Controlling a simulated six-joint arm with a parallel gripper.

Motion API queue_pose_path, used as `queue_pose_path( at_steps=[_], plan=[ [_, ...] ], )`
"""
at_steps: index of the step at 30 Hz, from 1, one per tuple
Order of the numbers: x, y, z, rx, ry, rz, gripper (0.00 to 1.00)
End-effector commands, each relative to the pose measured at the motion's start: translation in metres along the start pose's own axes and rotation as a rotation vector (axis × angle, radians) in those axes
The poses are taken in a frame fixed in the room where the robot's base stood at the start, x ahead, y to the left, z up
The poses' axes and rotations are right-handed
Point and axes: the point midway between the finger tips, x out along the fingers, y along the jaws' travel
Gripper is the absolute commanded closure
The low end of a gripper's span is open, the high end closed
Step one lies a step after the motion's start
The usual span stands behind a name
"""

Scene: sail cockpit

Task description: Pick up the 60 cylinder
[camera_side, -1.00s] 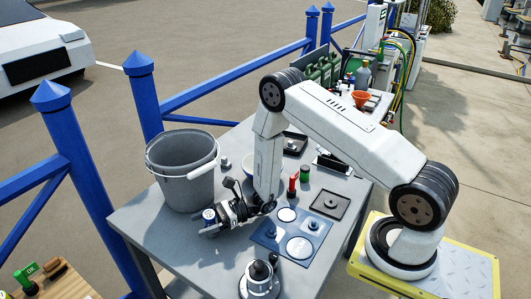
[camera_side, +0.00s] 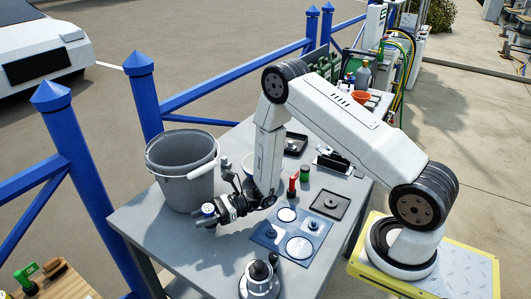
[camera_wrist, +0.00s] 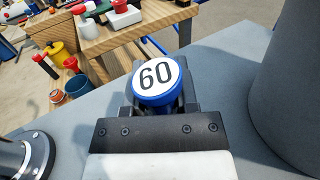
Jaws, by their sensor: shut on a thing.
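The 60 cylinder (camera_wrist: 158,80) is blue with a white top that reads 60. In the wrist view it sits upright between the dark fingers of my gripper (camera_wrist: 163,105), which are shut on it. In the side view the cylinder (camera_side: 208,210) shows as a small blue and white piece at the tip of my gripper (camera_side: 213,216), low over the grey table (camera_side: 180,250). My fingers hide most of its sides, and I cannot tell whether its bottom touches the table.
A grey bucket (camera_side: 185,165) stands close behind my gripper. A blue plate with round discs (camera_side: 265,238) lies to the right, and a dark-topped round fixture (camera_side: 259,280) is at the front. Red (camera_side: 292,186) and green (camera_side: 305,173) cylinders stand behind the plate. The front left tabletop is clear.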

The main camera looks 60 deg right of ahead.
Motion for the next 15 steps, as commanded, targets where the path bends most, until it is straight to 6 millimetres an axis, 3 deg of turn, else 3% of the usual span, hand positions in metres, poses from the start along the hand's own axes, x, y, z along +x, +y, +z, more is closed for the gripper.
queue_pose_path(
  at_steps=[15],
  plan=[
    [-0.029,0.036,0.067,-0.001,-0.001,-0.002,1.00]
  ],
)
